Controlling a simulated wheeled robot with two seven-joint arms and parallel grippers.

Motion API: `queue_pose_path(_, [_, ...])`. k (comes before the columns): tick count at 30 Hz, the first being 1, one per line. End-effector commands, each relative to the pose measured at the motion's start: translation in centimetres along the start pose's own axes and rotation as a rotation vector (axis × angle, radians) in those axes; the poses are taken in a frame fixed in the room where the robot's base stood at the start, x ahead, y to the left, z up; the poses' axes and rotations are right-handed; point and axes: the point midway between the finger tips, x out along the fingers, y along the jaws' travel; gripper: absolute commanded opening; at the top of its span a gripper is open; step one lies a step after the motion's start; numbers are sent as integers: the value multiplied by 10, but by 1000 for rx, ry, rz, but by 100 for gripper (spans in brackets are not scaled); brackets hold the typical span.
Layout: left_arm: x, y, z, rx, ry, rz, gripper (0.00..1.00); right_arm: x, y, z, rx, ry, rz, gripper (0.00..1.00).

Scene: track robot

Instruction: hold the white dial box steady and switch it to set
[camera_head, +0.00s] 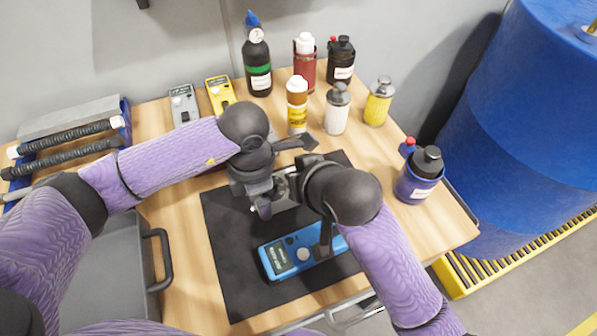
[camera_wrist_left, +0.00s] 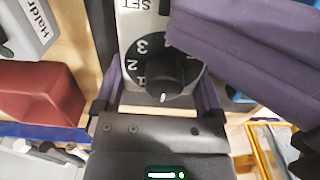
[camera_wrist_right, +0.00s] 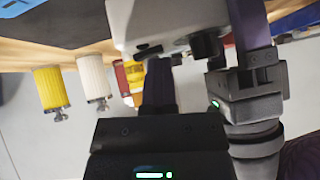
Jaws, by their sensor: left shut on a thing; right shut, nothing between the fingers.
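The white dial box (camera_wrist_left: 133,22) is mostly hidden between my grippers in the head view, where a pale part (camera_head: 287,188) shows above the black mat. In the left wrist view its face carries SET and numbers, and its black knob (camera_wrist_left: 150,72) has a white mark toward the picture bottom, near the 1. My left gripper (camera_wrist_left: 158,92) is shut on the box, with a finger on each side. My right gripper (camera_wrist_right: 158,66) is shut and empty, close to the box (camera_wrist_right: 165,18) and knob (camera_wrist_right: 205,45). I cannot tell whether it touches the knob.
A blue meter (camera_head: 275,262) lies on the black mat (camera_head: 232,270) below my right gripper. Grey (camera_head: 184,105) and yellow (camera_head: 219,94) boxes and several bottles stand along the back. A purple-blue cup (camera_head: 415,187) holds a bottle at right. A blue drum (camera_head: 520,130) stands beyond the table.

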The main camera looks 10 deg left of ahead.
Motion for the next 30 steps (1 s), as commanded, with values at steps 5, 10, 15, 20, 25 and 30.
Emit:
queue_pose_path(5, [0,0,0,2,2,-1,0,0,11,2,0,-12,9,0])
queue_pose_path(10, [0,0,0,1,1,-1,0,-2,16,0,1,-11,7,0])
queue_pose_path(15, [0,0,0,1,1,-1,0,-2,15,0,1,-8,6,0])
queue_pose_path(20, [0,0,0,0,1,0,0,-9,15,-1,0,-5,4,0])
queue_pose_path(25, [0,0,0,0,1,0,0,-43,15,-2,0,-2,5,0])
queue_pose_path(30, [0,0,0,0,1,0,0,-84,14,-2,0,-3,5,0])
